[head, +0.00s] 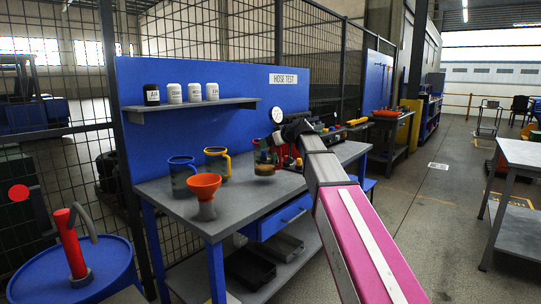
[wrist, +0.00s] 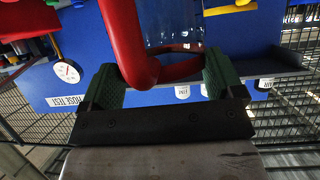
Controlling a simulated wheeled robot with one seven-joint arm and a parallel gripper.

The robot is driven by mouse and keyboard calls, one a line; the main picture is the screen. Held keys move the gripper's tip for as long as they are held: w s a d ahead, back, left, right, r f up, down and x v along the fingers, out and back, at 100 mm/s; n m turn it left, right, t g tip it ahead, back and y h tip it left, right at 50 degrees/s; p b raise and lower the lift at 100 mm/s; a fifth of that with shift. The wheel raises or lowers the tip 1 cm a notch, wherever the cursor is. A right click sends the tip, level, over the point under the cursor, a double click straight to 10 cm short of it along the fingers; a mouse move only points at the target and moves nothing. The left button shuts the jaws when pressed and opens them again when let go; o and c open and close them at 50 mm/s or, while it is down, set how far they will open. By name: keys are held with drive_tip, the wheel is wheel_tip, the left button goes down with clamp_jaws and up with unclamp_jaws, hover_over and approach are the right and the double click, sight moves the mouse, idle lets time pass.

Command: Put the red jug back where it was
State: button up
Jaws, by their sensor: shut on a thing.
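My gripper (wrist: 162,75) is shut on the red handle of the red jug (wrist: 125,35), with green pads on either side of it. The jug's clear body shows behind the handle in the wrist view. In the head view my gripper (head: 290,130) is above the back of the grey bench (head: 235,205). The jug (head: 263,158) shows just left of it, looking upright, with a brownish base; I cannot tell whether the base touches the bench. My arm and gripper hide part of that area.
A blue-handled jug (head: 181,178), a yellow-handled jug (head: 217,160) and an orange funnel (head: 205,187) stand on the bench's left. A shelf (head: 195,105) with several small jars hangs above. A dial gauge (head: 276,116) is on the blue panel. The front middle of the bench is clear.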

sight(272, 151)
drive_tip(key=shift+f, duration=2.1)
drive_tip(key=o, duration=1.3)
drive_tip(key=v, duration=1.2)
